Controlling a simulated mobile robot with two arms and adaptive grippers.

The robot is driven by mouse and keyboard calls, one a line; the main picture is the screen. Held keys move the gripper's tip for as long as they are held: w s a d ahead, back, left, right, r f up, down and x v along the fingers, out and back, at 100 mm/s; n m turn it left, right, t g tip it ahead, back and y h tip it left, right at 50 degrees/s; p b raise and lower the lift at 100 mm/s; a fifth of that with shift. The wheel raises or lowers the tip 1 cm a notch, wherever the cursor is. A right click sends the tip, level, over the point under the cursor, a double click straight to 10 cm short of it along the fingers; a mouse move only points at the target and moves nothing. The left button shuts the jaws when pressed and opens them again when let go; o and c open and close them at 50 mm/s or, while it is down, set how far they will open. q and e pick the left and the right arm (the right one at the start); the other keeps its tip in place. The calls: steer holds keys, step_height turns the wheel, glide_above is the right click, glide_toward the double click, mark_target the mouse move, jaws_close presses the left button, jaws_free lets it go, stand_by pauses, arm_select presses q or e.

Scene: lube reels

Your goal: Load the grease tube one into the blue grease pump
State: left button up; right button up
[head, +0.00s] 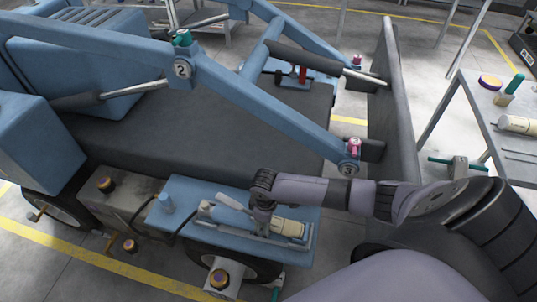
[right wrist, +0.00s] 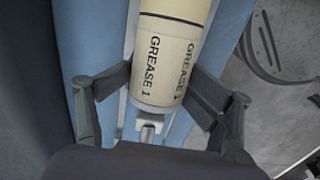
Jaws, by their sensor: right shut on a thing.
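Grease tube one (right wrist: 165,75) is a cream cylinder with "GREASE 1" printed on it. In the head view the cream tube (head: 290,228) lies on its side, low over a long holder on the blue side platform. My right gripper (head: 262,222) reaches down over its left end. In the right wrist view the fingers (right wrist: 168,92) are closed against both sides of the tube. A metal rod end (right wrist: 149,127) shows just below the tube end. The grease pump (head: 226,212), with a grey lever, lies left of the gripper; the gripper partly hides where tube and pump meet. My left gripper is not in view.
The large blue machine arm (head: 265,115) crosses above. A grey table (head: 490,110) at the right holds another cream tube (head: 517,124).

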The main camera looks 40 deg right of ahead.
steer(key=o, duration=0.4)
steer(key=f, duration=0.2)
steer(key=shift+w+a+f+g, duration=0.25)
steer(key=shift+f+g, duration=0.05)
steer(key=shift+g, duration=0.1)
steer(key=shift+o, duration=0.3)
steer(key=shift+r, duration=0.2)
steer(key=shift+s+r, duration=0.1)
steer(key=shift+s, duration=0.1)
steer(key=shift+d, duration=0.2)
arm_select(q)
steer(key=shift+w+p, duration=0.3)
arm_select(e)
steer(key=r, duration=1.2)
steer(key=shift+w+a+r, duration=0.15)
steer(key=shift+w+a, duration=0.05)
